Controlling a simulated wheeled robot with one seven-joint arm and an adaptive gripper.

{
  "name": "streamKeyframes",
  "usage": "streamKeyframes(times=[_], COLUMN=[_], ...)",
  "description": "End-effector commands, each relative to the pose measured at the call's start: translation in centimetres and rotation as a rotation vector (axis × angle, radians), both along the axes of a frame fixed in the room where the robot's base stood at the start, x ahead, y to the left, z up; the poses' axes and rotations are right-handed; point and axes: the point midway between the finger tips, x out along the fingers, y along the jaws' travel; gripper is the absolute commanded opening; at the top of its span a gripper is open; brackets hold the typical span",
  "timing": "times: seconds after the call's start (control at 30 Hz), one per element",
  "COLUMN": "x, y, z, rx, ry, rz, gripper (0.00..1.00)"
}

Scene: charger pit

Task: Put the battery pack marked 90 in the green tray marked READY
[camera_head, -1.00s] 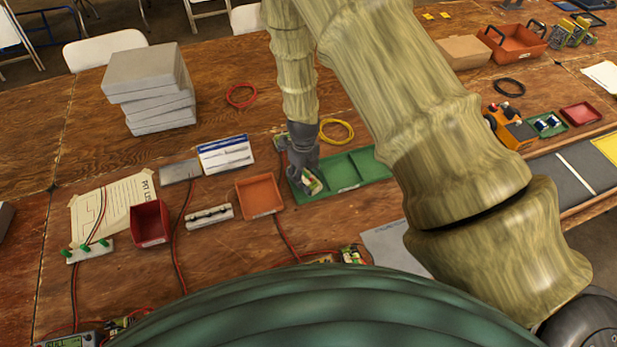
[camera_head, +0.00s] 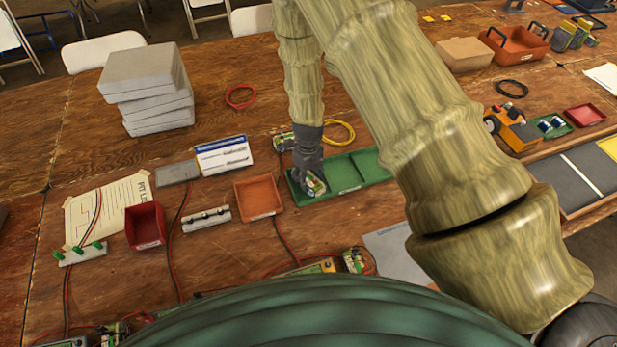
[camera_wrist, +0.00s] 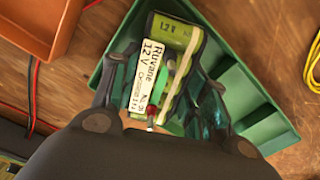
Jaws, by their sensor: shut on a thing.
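My gripper (camera_head: 312,183) is shut on a battery pack (camera_head: 315,186) at the left compartment of the green tray (camera_head: 371,165). In the wrist view the battery pack (camera_wrist: 165,70) is green with a white label reading "Ruvane 12 V" and sits between the fingers (camera_wrist: 160,100). No mark 90 can be read on it. The green tray (camera_wrist: 245,95) shows beneath and around the pack. I cannot tell whether the pack touches the tray floor. The tray's small front label is too small to read.
An orange tray (camera_head: 258,197) stands just left of the green tray, and a red bin (camera_head: 145,226) farther left. A yellow cable loop (camera_head: 340,131) and another pack (camera_head: 283,142) lie behind. Several packs with red wires lie along the near side.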

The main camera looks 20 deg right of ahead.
Motion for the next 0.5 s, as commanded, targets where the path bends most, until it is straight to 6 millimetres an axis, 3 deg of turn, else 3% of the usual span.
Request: streamKeyframes(times=[0.17, 0.2, 0.3, 0.5], x=[0.03, -0.02, -0.01, -0.02], y=[-0.01, 0.00, 0.00, 0.00], z=[-0.21, -0.29, -0.25, -0.25], rx=[0.000, 0.000, 0.000, 0.000], ry=[0.000, 0.000, 0.000, 0.000], rz=[0.000, 0.000, 0.000, 0.000], gripper=[0.00, 0.46, 0.64, 0.66])
